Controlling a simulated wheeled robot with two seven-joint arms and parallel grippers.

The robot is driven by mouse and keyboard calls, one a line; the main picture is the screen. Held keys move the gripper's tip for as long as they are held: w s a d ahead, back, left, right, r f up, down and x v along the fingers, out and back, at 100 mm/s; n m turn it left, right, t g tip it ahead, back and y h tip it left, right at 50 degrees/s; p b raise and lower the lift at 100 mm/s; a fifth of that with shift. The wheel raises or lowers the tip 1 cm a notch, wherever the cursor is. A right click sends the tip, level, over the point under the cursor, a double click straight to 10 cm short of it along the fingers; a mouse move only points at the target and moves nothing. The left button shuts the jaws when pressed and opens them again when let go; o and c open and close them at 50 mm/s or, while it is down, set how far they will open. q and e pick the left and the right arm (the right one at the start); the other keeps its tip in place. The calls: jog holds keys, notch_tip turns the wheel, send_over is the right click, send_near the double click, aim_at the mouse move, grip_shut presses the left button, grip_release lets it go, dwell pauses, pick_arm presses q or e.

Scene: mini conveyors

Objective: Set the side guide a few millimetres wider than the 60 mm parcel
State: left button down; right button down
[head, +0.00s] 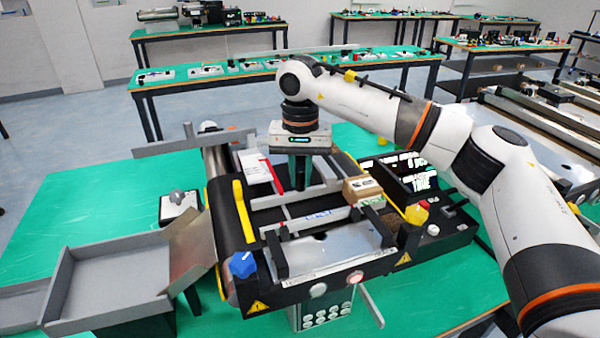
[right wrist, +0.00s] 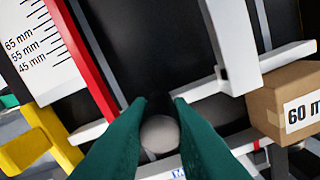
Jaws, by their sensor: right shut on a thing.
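My right gripper (head: 300,178) points down over the conveyor. In the right wrist view, its green fingers (right wrist: 160,112) are shut around a round grey knob (right wrist: 160,134). Pale guide bars (right wrist: 232,45) run beside and across the dark belt; which one the knob moves, I cannot tell. A white scale card (right wrist: 35,45) reads 65, 55 and 45 mm, with a red strip (right wrist: 82,55) along its edge; the card also shows in the head view (head: 254,167). The cardboard parcel (head: 362,189), marked 60 mm in the right wrist view (right wrist: 290,103), stands right of the gripper. My left gripper is out of view.
A grey tray (head: 110,275) lies at the left. The green table (head: 80,205) has free room at the left.

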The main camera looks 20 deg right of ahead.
jog(key=shift+s, duration=0.1)
jog(key=c, duration=1.8)
grip_release()
jog(key=o, duration=0.5)
notch_tip(320, 180, up, 12)
jog(key=shift+b, duration=0.55)
